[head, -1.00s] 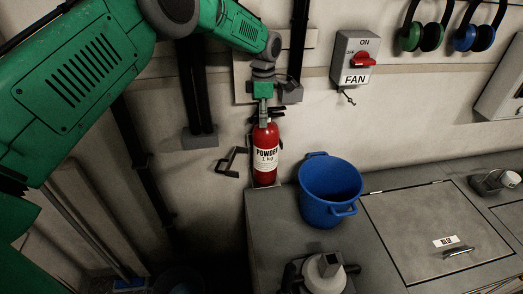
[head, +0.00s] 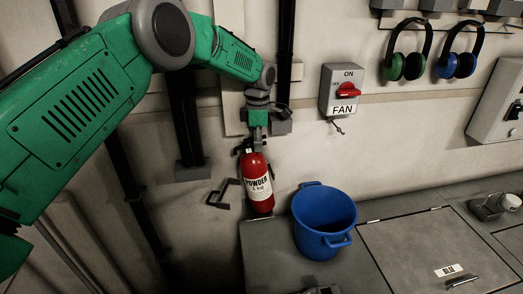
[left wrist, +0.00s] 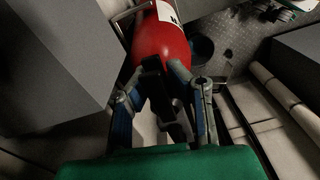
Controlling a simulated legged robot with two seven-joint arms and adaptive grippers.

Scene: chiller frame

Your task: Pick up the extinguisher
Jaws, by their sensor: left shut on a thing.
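The red extinguisher (head: 257,187) with a white POWDER label hangs in front of the wall in the head view, tilted a little, its bottom near the corner of the grey bench. My left gripper (head: 252,145) reaches down from above and is shut on its top. In the left wrist view the red body (left wrist: 161,48) lies beyond the fingers of my left gripper (left wrist: 163,85), which close around the black valve and handle. The fingertips are partly hidden there. My right gripper is not in view.
A blue bucket (head: 322,225) stands on the grey bench (head: 385,240) right of the extinguisher. A dark wall bracket (head: 222,194) is just left of it. A FAN switch (head: 343,91) and ear defenders (head: 407,55) are on the wall.

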